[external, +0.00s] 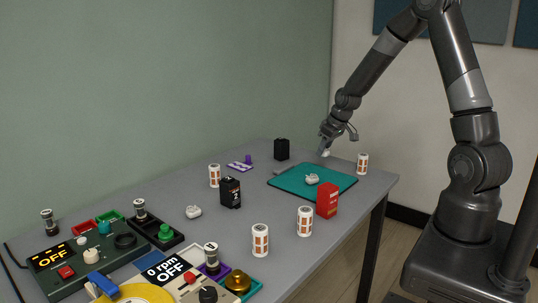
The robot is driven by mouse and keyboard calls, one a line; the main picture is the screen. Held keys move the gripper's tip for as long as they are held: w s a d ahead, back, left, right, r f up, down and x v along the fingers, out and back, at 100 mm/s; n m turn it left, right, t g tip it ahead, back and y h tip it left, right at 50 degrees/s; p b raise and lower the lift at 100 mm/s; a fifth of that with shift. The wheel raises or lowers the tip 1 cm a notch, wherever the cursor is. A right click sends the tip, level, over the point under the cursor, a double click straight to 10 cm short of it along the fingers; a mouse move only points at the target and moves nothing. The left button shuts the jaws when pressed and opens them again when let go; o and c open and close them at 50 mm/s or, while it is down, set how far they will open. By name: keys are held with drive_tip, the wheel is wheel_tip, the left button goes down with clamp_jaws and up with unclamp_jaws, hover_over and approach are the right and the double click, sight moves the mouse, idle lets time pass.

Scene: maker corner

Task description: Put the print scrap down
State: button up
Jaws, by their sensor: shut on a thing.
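My gripper (327,147) is shut on a small white print scrap (324,153), which shows just below the fingertips. It is over the far right part of the grey table (225,250), near the back edge of the green mat (292,179). I cannot tell how high the scrap is above the surface. A similar white lump (312,179) lies on the green mat, and another white lump (193,212) lies on the bare table to the left.
A red box (327,201) stands at the mat's front edge. Orange-and-white cylinders (362,163) stand around the mat, one close to my gripper's right. A black block (282,149) stands behind the mat. Control boxes (75,262) fill the near left. Bare table lies between.

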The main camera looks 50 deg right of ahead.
sight(306, 174)
drive_tip(key=w+a+f, duration=0.1)
drive_tip(key=a, duration=0.1)
drive_tip(key=w+a+f, duration=0.1)
drive_tip(key=w+f, duration=0.1)
drive_tip(key=shift+w+a+f, duration=0.1)
drive_tip(key=shift+w+a, duration=0.15)
drive_tip(key=shift+a, duration=0.15)
drive_tip(key=shift+f, duration=1.95)
drive_tip(key=shift+f, duration=0.1)
drive_tip(key=o, duration=0.9)
drive_tip(key=s+a+r, duration=0.4)
drive_tip(key=s+r, duration=0.4)
drive_tip(key=r, duration=0.5)
drive_tip(key=s+a+r, duration=0.3)
drive_tip(key=s+r, duration=0.4)
drive_tip(key=r, duration=0.6)
drive_tip(key=shift+t, duration=0.6)
drive_tip(key=s+a+r, duration=0.1)
drive_tip(key=s+r, duration=0.1)
drive_tip(key=s, duration=0.3)
drive_tip(key=s+a+r, duration=0.2)
drive_tip(key=s, duration=0.3)
drive_tip(key=s+a+r, duration=0.1)
drive_tip(key=s+r, duration=0.1)
drive_tip(key=s, duration=0.4)
drive_tip(key=shift+a, duration=0.15)
